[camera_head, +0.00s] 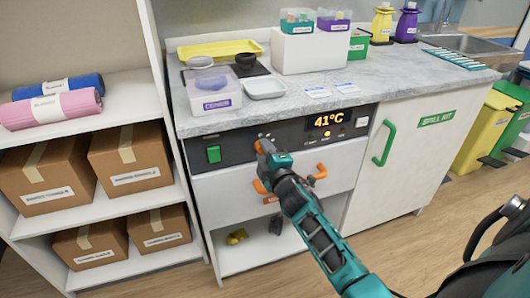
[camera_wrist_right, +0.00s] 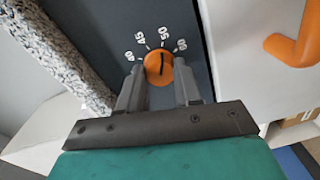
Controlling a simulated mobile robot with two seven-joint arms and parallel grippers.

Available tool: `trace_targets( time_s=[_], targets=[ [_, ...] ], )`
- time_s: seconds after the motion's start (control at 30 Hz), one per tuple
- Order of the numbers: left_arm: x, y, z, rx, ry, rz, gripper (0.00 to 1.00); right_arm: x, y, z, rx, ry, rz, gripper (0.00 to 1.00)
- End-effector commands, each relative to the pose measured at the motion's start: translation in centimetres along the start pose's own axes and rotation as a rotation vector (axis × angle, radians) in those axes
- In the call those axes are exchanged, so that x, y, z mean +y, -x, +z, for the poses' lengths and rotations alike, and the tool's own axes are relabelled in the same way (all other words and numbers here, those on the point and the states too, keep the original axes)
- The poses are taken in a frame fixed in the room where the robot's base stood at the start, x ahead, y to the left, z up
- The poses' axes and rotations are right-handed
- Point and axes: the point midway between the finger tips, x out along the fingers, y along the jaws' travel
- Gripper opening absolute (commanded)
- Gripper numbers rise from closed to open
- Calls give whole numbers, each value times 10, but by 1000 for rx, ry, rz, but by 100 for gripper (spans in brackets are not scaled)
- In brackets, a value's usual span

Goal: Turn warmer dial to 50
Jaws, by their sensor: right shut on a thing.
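The warmer dial (camera_wrist_right: 158,66) is a round orange knob on the dark front panel, with the numbers 40, 45, 50 and a higher, less clear one around it. Its black pointer line points roughly at the 50 in the right wrist view. In the head view the dial (camera_head: 263,146) is partly hidden by my gripper. The display (camera_head: 326,119) reads 41°C. My right gripper (camera_wrist_right: 159,73) is shut on the dial, one finger on each side; it also shows in the head view (camera_head: 270,152). My left gripper is not in view.
An orange drawer handle (camera_head: 320,172) is below the panel, close to my right arm. A green switch (camera_head: 213,154) is left of the dial. The marbled counter (camera_head: 290,103) overhangs above, and a shelf with boxes (camera_head: 132,155) stands at left.

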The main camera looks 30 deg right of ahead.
Motion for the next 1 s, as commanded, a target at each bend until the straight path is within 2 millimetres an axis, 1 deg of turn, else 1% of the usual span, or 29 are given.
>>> trace_targets(
  time_s=[0.2, 0.23, 0.5, 0.7, 0.8, 0.87, 1.0],
  targets=[
    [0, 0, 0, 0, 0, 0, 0, -1, 0, 0, -1, 0, -2, 3],
    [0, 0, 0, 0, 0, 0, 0, -1, 0, 0, -1, 0, -2, 35],
    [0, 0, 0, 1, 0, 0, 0, 0, 0, 0, 0, 1, -1, 59],
    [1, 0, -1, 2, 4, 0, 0, 0, 0, 0, 0, 2, -1, 59],
    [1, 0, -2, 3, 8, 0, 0, 0, 4, 0, 0, 1, 0, 59],
    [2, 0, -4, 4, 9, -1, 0, 0, 9, 0, 0, 1, -1, 59],
    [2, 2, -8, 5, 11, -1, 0, 0, 30, 0, -1, 2, -2, 59]
  ],
)
